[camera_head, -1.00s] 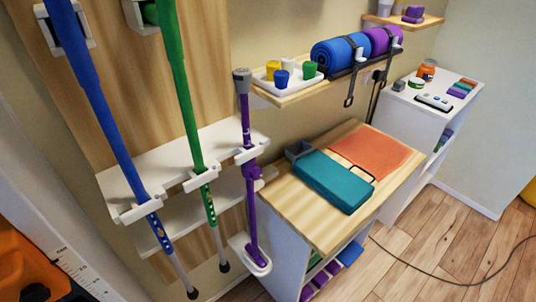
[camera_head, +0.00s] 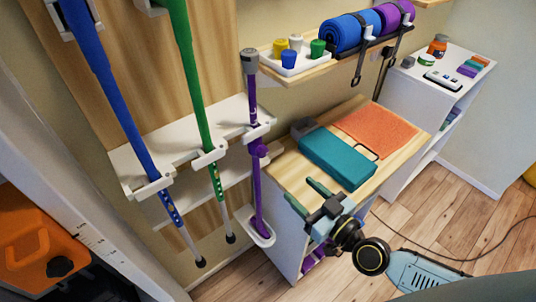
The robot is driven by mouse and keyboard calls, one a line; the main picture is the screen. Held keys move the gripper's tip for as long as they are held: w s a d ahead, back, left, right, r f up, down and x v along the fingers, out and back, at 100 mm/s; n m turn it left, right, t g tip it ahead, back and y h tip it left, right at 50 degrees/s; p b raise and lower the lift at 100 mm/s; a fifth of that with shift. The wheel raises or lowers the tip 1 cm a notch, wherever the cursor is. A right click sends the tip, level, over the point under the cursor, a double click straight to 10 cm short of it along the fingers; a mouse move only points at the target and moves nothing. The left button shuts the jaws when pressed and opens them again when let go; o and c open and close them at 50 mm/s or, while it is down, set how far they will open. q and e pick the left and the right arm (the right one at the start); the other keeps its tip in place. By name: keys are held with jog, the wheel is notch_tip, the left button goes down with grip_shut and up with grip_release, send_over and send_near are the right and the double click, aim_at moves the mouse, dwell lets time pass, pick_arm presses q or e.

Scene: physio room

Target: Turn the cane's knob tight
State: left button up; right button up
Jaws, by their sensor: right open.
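A purple cane (camera_head: 256,185) stands upright in the white rack, its grey top (camera_head: 250,60) uppermost and its foot in a white cup (camera_head: 262,238). Its purple knob (camera_head: 259,148) sits partway down, just under a white clip. A blue cane (camera_head: 108,100) and a green cane (camera_head: 191,85) hang to its left. My right gripper (camera_head: 306,195) is open and empty, to the right of the purple cane and below the knob in the picture, apart from both. It covers part of the wooden-topped cabinet's front. My left gripper is out of view.
The wooden-topped cabinet (camera_head: 290,172) carries a teal block (camera_head: 338,158) and an orange mat (camera_head: 375,132). A shelf above holds a white tray (camera_head: 272,57) of coloured cups and rolled mats (camera_head: 345,33). An orange case (camera_head: 28,240) is at lower left. Floor shows at right.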

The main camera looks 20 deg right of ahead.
aim_at(265, 154)
jog(key=x, duration=0.9)
jog(key=r+x, duration=0.1)
jog(key=x, duration=0.3)
jog(key=shift+w+a, duration=0.15)
jog(key=shift+w, duration=0.05)
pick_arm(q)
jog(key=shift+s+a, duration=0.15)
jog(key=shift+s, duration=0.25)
pick_arm(e)
jog(key=shift+r, duration=0.1)
jog(key=c, duration=1)
